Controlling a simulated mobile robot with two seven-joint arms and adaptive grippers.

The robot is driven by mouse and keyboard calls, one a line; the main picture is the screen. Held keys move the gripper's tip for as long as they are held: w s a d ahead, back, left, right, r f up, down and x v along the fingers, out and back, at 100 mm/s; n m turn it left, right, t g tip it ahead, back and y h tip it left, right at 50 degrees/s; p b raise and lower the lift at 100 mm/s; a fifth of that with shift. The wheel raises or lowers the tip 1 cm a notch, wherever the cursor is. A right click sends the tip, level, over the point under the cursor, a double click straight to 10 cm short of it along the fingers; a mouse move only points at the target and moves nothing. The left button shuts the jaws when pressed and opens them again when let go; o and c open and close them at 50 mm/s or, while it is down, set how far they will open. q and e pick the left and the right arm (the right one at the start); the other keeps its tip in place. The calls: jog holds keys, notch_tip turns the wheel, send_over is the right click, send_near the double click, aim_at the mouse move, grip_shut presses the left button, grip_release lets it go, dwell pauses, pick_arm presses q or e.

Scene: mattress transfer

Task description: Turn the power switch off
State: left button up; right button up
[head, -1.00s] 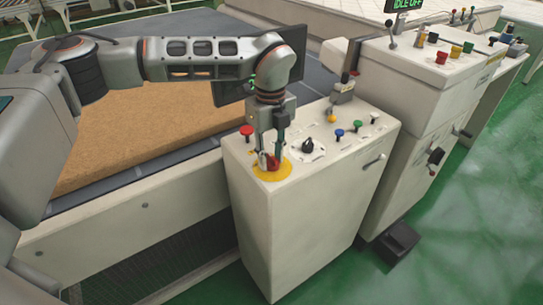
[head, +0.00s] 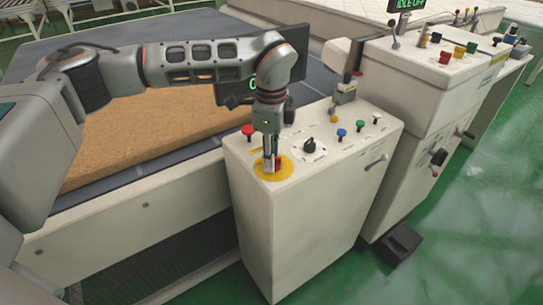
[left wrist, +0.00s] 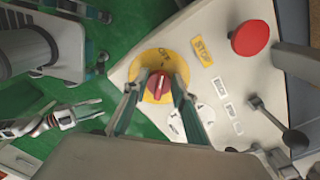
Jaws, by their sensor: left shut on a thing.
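The power switch is a red rotary knob (left wrist: 158,86) on a round yellow plate (head: 283,172) at the near left corner of the cream control cabinet's top. The plate also shows in the left wrist view (left wrist: 148,70), with an OFF marking on it. My left gripper (head: 270,164) points down over the plate and is shut on the knob, one finger on each side. In the head view its fingers hide most of the knob. I cannot tell exactly which marking the knob points to. What appears to be my right gripper (left wrist: 45,124) shows small at the left wrist view's lower left.
A red mushroom button (head: 248,130) stands close behind the plate. A black dial (head: 309,146) and blue, green and white buttons lie to the right. A dark screen and a brown mattress (head: 140,135) are behind my left arm.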

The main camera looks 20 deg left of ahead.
pick_arm(q)
jog(key=shift+n, duration=0.3)
jog(key=o, duration=1.1)
jog(key=shift+c, duration=0.2)
jog(key=shift+r, duration=0.15)
notch_tip(320, 180, up, 12)
